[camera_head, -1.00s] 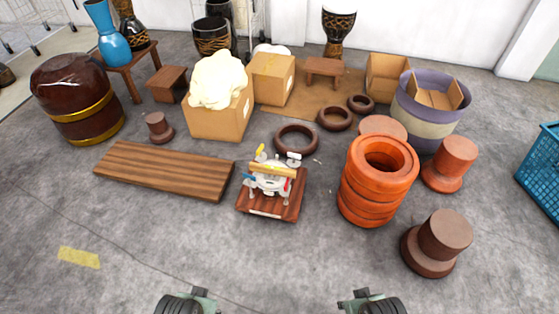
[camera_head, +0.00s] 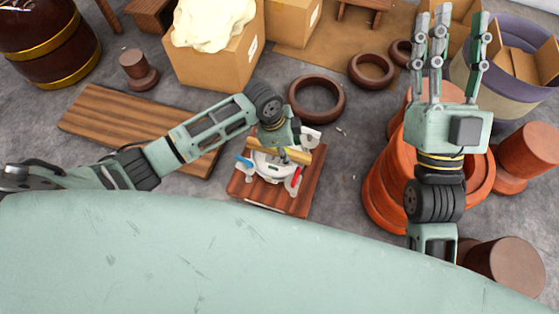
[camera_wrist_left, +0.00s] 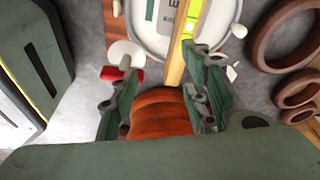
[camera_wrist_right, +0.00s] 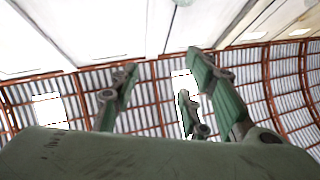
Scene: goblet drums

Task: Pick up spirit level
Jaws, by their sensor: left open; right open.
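The spirit level (camera_wrist_left: 177,60) is a tan bar with a yellow-green vial. In the left wrist view it runs from the top edge down between the fingers of my left gripper (camera_wrist_left: 160,90). It lies across a white round device on a small reddish-brown wooden board (camera_head: 298,205). My left gripper (camera_head: 288,152) is open over the level and hides part of it in the head view. I cannot tell whether the fingers touch it. My right gripper (camera_head: 449,50) is open and empty, with its fingers pointing up in the head view.
An orange ring stack (camera_head: 383,190) stands right of the board, partly behind my right arm. A striped plank (camera_head: 110,120) lies to the left. Dark rings (camera_head: 317,98) and a cardboard box (camera_head: 215,65) are behind. Brown pedestals (camera_head: 508,268) stand at the right.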

